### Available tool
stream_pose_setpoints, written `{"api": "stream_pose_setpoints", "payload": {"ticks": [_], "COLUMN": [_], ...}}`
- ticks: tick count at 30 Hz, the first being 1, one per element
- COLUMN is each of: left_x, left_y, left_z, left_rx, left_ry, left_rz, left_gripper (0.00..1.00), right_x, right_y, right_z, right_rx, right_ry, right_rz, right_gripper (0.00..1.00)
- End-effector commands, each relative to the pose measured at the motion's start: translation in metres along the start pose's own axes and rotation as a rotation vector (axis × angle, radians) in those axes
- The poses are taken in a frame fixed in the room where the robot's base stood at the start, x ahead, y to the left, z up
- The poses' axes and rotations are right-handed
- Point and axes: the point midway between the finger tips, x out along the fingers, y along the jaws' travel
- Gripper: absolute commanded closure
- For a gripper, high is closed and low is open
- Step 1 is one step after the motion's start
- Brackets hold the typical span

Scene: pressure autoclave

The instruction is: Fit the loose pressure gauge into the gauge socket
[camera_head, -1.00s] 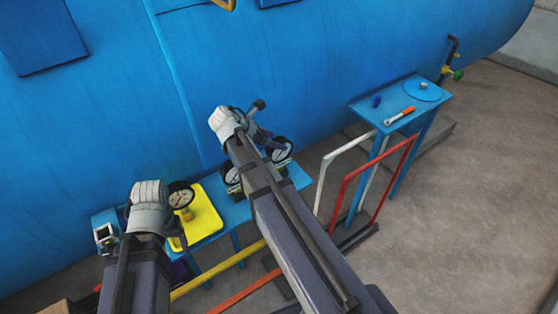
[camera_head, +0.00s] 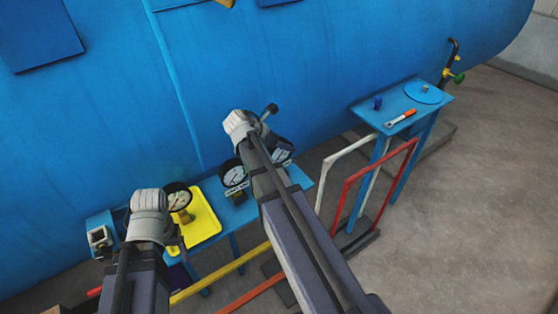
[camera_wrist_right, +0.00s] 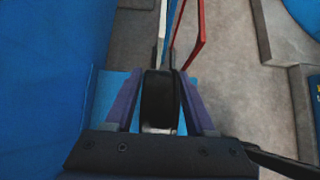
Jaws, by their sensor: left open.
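A round gauge (camera_head: 178,197) with a white dial, black rim and brass stem is over the yellow mat (camera_head: 207,222) on the low blue bench. My left gripper (camera_head: 178,235) is open beside it, partly hidden by its own wrist. Two more dial gauges stand to the right: one (camera_head: 235,175) above a labelled base, the other (camera_head: 283,151) by my right gripper (camera_head: 268,138). In the right wrist view, a black gauge rim (camera_wrist_right: 160,100) sits edge-on between the fingers of that gripper (camera_wrist_right: 160,80); contact is unclear. I cannot make out an empty gauge socket.
A large blue vessel (camera_head: 300,60) stands behind the bench. A blue side table (camera_head: 430,101) holds a wrench (camera_head: 400,118), a disc and a small blue part. White and red frames (camera_head: 345,185) stand between the tables. The floor at right is clear.

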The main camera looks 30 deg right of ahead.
Motion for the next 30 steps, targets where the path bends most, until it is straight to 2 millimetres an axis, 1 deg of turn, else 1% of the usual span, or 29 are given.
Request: {"api": "stream_pose_setpoints", "payload": {"ticks": [1,2,14,30], "left_x": [0.0000,0.0000,0.0000,0.0001], "left_y": [0.0000,0.0000,0.0000,0.0000], "left_z": [0.0000,0.0000,0.0000,0.0000], "left_rx": [0.000,0.000,0.000,0.000], "left_ry": [0.000,0.000,0.000,0.000], "left_rz": [0.000,0.000,0.000,0.000], "left_gripper": [0.25,0.25,0.25,0.25], "right_x": [-0.0001,-0.0001,-0.0001,-0.0001], "right_y": [0.0000,0.0000,0.0000,0.0000], "right_z": [-0.0001,-0.0001,-0.0001,-0.0002], "right_rx": [0.000,0.000,0.000,0.000], "right_ry": [0.000,0.000,0.000,0.000], "right_rz": [0.000,0.000,0.000,0.000], "right_gripper": [0.52,0.55,1.00,1.00]}}
